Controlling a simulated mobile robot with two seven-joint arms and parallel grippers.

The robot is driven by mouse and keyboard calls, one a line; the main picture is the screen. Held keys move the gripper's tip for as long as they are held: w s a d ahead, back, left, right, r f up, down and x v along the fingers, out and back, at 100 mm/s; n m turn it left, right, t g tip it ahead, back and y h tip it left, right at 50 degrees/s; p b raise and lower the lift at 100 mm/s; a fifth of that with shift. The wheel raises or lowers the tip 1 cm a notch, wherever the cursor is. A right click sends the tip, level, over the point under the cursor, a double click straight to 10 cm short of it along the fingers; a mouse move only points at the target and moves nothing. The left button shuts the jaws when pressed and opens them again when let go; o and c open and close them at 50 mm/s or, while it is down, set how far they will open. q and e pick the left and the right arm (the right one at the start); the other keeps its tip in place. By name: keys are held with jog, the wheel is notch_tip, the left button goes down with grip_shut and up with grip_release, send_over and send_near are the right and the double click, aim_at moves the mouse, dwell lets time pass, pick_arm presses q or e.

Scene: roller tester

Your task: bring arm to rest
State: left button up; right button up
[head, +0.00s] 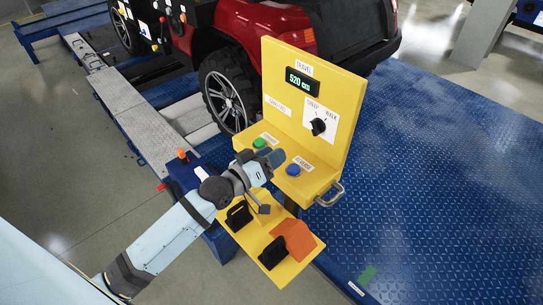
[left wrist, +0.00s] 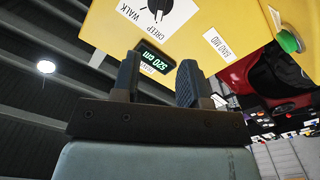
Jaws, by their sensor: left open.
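My left arm comes in from the lower left of the head view. Its gripper (head: 275,159) is in front of the yellow control console (head: 340,95), near the green button (head: 259,143) and the blue button (head: 293,170). In the left wrist view my left gripper (left wrist: 160,78) has its two dark fingers apart with nothing between them. The console face and its display (left wrist: 153,62) lie beyond the fingertips. The head view does not clearly show the fingers or whether they touch anything. My right gripper is not in view.
A lower yellow shelf (head: 255,238) carries black parts and an orange piece (head: 299,239). A metal handle (head: 330,195) juts out right. A red vehicle (head: 262,32) stands behind. The blue deck (head: 440,170) is largely clear.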

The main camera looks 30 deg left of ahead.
pick_arm(q)
jog(key=shift+f, duration=0.1)
dwell(0.3)
jog(key=s+d+f+m+g+y, duration=0.1)
jog(key=s+d+f+m+g, duration=0.1)
jog(key=s+f, duration=0.8)
jog(key=s+d+f+m+g+y+p, duration=0.1)
jog(key=s+d+f+m+g+y, duration=0.1)
jog(key=s+f, duration=0.8)
jog(key=shift+s+d+f+m+g+p, duration=0.15)
jog(key=shift+s+d+m+g+p, duration=0.15)
jog(key=shift+s+m+g, duration=0.5)
jog(key=shift+w+a, duration=0.15)
jog(key=shift+w, duration=0.25)
